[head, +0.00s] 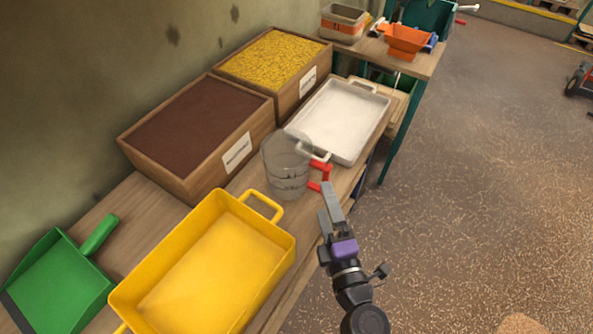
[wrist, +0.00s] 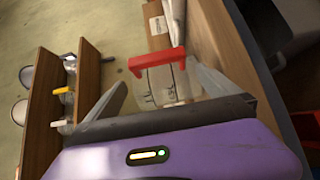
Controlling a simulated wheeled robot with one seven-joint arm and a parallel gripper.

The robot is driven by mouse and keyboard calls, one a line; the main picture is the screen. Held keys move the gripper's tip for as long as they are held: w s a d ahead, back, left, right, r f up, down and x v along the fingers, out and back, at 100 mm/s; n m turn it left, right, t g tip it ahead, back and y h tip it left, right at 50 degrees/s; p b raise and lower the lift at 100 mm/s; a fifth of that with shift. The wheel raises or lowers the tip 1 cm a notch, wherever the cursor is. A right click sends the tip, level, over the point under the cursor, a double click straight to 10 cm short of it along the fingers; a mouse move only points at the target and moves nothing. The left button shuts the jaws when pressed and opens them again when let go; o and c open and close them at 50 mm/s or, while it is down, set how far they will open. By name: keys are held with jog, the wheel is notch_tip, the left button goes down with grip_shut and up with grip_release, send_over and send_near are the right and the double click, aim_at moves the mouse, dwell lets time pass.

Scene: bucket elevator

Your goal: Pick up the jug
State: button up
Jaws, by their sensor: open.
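The jug (head: 287,168) is a clear, see-through container with a red handle (head: 326,176) on its right side. It stands upright on the wooden bench between the yellow tray and the white tray. My gripper (head: 331,212) is open, just in front of the handle and to the right of the jug. In the wrist view the red handle (wrist: 157,61) shows between and beyond the two fingers (wrist: 160,88), with the clear jug body (wrist: 163,86) behind it. The gripper looks empty and apart from the handle; exact contact is hard to tell.
A yellow tray (head: 284,243) is at the near left and a white tray (head: 376,128) behind the jug. Wooden boxes of brown (head: 193,193) and yellow (head: 298,104) material line the wall. A green dustpan (head: 60,281) lies far left.

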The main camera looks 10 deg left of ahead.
aim_at(297, 171)
jog(key=shift+x, duration=3.15)
jog(key=shift+s+a+r, duration=0.1)
jog(key=shift+a, duration=0.1)
jog(key=c, duration=1.1)
